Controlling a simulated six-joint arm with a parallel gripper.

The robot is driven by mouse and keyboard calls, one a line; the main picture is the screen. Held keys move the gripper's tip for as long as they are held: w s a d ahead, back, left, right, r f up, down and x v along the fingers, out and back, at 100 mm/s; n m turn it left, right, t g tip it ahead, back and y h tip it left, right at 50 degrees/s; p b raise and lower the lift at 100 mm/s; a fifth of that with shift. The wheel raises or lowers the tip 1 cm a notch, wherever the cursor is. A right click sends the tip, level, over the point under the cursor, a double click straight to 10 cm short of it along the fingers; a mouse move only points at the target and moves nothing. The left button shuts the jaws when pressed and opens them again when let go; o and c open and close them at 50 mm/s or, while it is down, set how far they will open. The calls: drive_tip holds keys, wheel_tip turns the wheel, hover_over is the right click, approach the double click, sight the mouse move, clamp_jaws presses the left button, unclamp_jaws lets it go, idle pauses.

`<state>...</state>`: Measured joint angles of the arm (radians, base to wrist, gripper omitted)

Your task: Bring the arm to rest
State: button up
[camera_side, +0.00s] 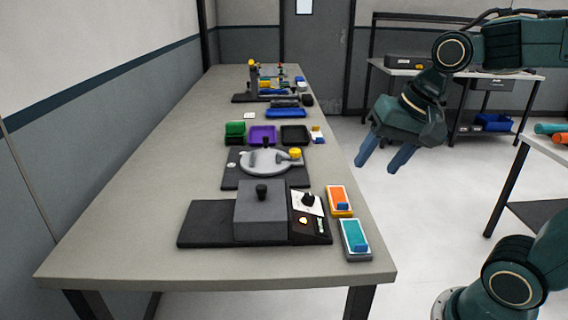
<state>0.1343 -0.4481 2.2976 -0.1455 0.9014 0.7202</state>
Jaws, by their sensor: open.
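My gripper (380,168) hangs in the air to the right of the long grey table (120,235), past its right edge and above the floor. Its two blue fingers are apart and point down to the left. Nothing shows between them. It touches nothing that I can see. My arm comes in from the upper right.
The table carries a grey box device on a black base (205,222), orange (336,198) and teal (352,232) pads at the right edge, a round turntable device (262,162), and green (235,130), purple (263,134) and black bins. A back bench (520,76) stands behind my gripper.

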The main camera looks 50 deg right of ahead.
drive_tip(key=s+f+n+t, duration=0.1)
drive_tip(key=s+n, duration=0.6)
drive_tip(key=n, duration=0.1)
drive_tip(key=shift+s+a+f, duration=0.15)
drive_tip(key=shift+a+f, duration=0.15)
drive_tip(key=shift+a, duration=0.05)
